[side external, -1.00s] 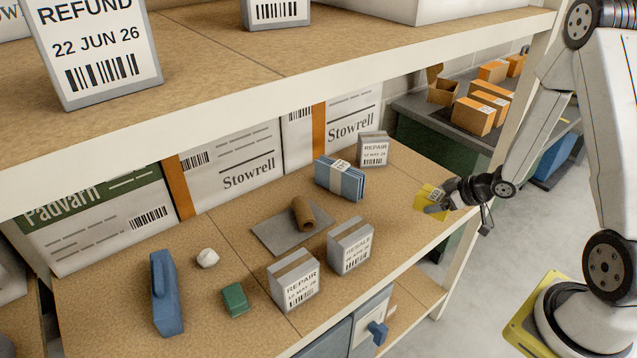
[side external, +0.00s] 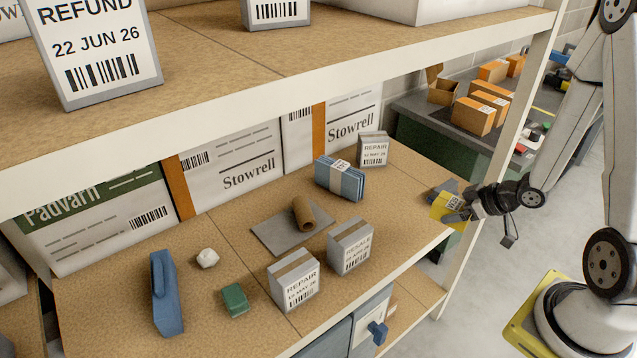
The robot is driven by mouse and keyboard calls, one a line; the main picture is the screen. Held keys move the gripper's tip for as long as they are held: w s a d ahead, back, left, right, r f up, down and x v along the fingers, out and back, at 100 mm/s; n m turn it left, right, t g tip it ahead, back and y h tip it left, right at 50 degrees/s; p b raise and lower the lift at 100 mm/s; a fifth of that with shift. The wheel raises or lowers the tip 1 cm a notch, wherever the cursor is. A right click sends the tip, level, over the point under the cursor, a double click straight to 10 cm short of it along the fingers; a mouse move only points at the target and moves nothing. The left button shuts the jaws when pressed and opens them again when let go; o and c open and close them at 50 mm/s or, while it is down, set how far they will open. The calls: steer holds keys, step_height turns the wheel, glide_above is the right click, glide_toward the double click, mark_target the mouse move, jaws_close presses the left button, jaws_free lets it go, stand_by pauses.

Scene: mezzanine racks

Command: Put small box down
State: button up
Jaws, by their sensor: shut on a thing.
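The small box (side external: 442,209) is yellow with a printed label, seen at the right end of the shelf in the side external view. My gripper (side external: 458,203) comes in from the right and is shut on it, with dark fingers partly covering the box. The box is at the right edge of the lower shelf board (side external: 400,208), next to the white upright. I cannot tell whether it touches the board or hangs just off its edge.
Grey boxes (side external: 293,283), a blue banded bundle (side external: 339,179), a cardboard roll on a grey sheet (side external: 303,214), a green block (side external: 235,300) and a blue tool (side external: 165,292) occupy the board. The upper shelf (side external: 250,110) overhangs. A white upright (side external: 500,150) stands close by my gripper.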

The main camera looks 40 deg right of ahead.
steer(key=w+d+m+g+h, duration=0.2)
steer(key=w+d+m+h, duration=0.6)
steer(key=w+d+m, duration=0.3)
steer(key=shift+w+d+r, duration=0.15)
steer(key=shift+w+d, duration=0.75)
steer(key=shift+d, duration=0.4)
steer(key=shift+w+m, duration=0.1)
steer(key=shift+m, duration=0.2)
steer(key=shift+w, duration=0.1)
steer(key=w+d+f, duration=0.2)
steer(key=w, duration=0.1)
steer(key=w+d+f, duration=0.2)
steer(key=w+f, duration=0.1)
steer(key=w, duration=0.1)
steer(key=w+d+f, duration=0.1)
steer(key=w+f, duration=0.2)
steer(key=shift+w+d, duration=0.3)
steer(key=shift+d, duration=0.1)
steer(key=shift+x, duration=1)
